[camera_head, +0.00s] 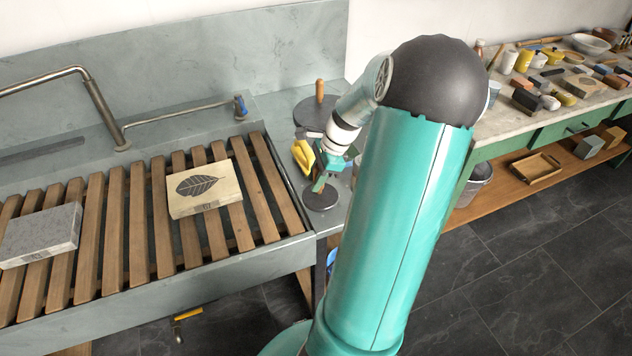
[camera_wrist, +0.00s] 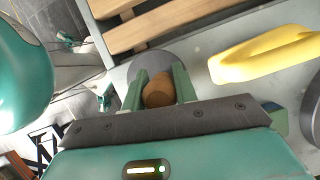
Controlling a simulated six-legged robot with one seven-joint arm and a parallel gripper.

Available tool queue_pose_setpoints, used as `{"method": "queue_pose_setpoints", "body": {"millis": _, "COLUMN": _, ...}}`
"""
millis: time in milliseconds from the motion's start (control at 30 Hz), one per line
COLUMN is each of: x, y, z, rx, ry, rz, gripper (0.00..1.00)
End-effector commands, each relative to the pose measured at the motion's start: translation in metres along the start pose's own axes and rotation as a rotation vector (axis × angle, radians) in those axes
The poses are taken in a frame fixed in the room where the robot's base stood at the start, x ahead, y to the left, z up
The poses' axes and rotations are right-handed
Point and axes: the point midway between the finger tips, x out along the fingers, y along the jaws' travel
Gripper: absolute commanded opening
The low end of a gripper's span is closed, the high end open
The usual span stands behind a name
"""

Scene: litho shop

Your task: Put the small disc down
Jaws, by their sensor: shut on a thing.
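The small disc (camera_head: 320,199) is dark grey with a wooden knob, near the front of the grey counter strip (camera_head: 337,212) right of the slatted sink. My gripper (camera_head: 321,182) is above it, shut on its knob. In the wrist view my gripper's two green fingers (camera_wrist: 158,80) stand either side of the round brown knob (camera_wrist: 158,93). The disc's grey plate (camera_wrist: 153,60) shows beyond them, partly hidden. It looks level, at or close above the counter; I cannot tell whether it touches.
A yellow-handled tool (camera_head: 302,154) lies just behind the disc, also in the wrist view (camera_wrist: 262,55). A larger disc with an upright wooden handle (camera_head: 318,112) stands farther back. The slatted rack (camera_head: 255,190) bears a leaf-printed block (camera_head: 205,188) and a grey stone (camera_head: 40,236).

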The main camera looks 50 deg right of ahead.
Motion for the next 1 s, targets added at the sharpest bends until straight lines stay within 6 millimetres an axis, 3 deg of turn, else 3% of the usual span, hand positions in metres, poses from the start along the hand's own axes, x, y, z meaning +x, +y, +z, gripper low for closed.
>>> {"method": "queue_pose_setpoints", "body": {"millis": 133, "x": 0.015, "y": 0.000, "z": -0.006, "rx": 0.000, "ry": -0.002, "rz": -0.001, "gripper": 0.00}}
{"method": "queue_pose_setpoints", "body": {"millis": 533, "x": 0.020, "y": 0.000, "z": -0.007, "rx": -0.002, "ry": -0.001, "rz": -0.001, "gripper": 0.00}}
{"method": "queue_pose_setpoints", "body": {"millis": 567, "x": 0.020, "y": 0.001, "z": -0.007, "rx": -0.001, "ry": -0.001, "rz": 0.000, "gripper": 0.34}}
{"method": "queue_pose_setpoints", "body": {"millis": 633, "x": 0.020, "y": 0.001, "z": -0.007, "rx": -0.001, "ry": -0.001, "rz": 0.000, "gripper": 0.48}}
{"method": "queue_pose_setpoints", "body": {"millis": 1000, "x": 0.017, "y": 0.001, "z": -0.007, "rx": 0.001, "ry": 0.000, "rz": -0.001, "gripper": 0.50}}
